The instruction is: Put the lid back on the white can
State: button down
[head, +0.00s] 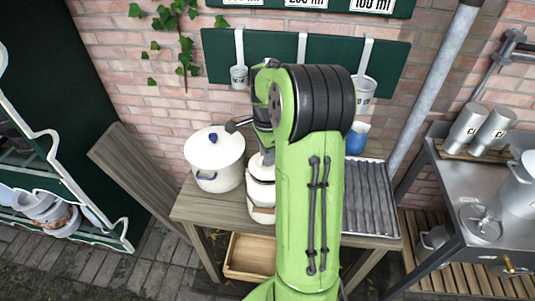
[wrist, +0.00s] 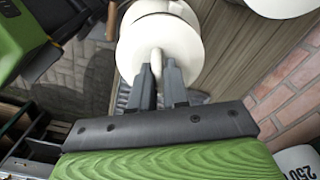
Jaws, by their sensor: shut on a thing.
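My gripper (wrist: 159,66) is shut on the upright handle of a round white lid (wrist: 187,48) in the wrist view. The white can (head: 262,192) stands on the wooden table in the head view, partly hidden behind my green arm. The lid shows at the top of the can (head: 256,166) in the head view. A further white rounded surface, likely the can (wrist: 165,7), shows beyond the lid in the wrist view. I cannot tell whether the lid touches the can's rim or hangs just above it.
A white pot (head: 215,160) with blue handles stands left of the can on the table (head: 215,208). A ribbed metal drainer (head: 368,195) and a blue cup (head: 357,138) are to the right. Ladles hang on a green board (head: 270,45) on the brick wall behind.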

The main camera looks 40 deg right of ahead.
jog(key=shift+f, duration=0.15)
dwell(0.7)
jog(key=c, duration=1)
grip_release()
jog(key=shift+c, duration=0.2)
jog(key=shift+o, duration=0.3)
jog(key=o, duration=0.4)
jog(key=shift+r+p, duration=2.9)
jog(key=shift+r, duration=0.7)
jog(key=shift+f, duration=0.1)
grip_shut()
